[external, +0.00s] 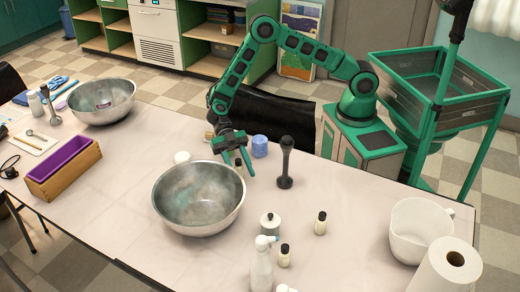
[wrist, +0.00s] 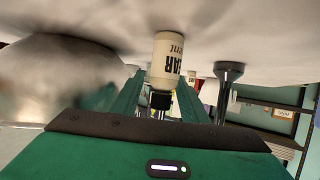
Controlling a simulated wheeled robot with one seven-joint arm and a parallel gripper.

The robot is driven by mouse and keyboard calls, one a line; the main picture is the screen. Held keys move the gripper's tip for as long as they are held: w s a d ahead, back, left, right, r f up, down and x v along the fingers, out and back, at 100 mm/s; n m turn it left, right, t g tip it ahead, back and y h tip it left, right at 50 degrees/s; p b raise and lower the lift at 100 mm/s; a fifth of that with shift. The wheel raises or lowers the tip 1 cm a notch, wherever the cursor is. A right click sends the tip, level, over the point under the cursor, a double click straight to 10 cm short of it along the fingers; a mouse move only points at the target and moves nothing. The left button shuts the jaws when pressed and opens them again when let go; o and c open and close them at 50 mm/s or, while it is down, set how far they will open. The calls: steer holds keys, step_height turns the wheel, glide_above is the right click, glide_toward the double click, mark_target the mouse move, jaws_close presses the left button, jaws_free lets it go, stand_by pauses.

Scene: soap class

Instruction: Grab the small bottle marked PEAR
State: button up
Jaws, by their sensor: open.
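The small bottle marked PEAR (wrist: 167,55) is cream with a black cap; the letters "AR" show in the wrist view, where it appears upside down. In the external view a small dark-capped bottle (external: 239,163) shows between my gripper's fingers, mostly hidden behind the steel bowl and the fingers. My gripper (external: 238,165) points down just behind the bowl. It is open, with its green fingers (wrist: 158,95) on either side of the bottle's cap. I cannot tell whether either finger touches the bottle.
A steel bowl (external: 199,220) stands close in front of my gripper. Two more small dark-capped bottles (external: 320,223) (external: 284,256) stand farther front right, beside a spray bottle (external: 262,265).

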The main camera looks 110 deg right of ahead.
steer(key=shift+a+f, duration=0.1)
steer(key=shift+a, duration=0.15)
jaws_close()
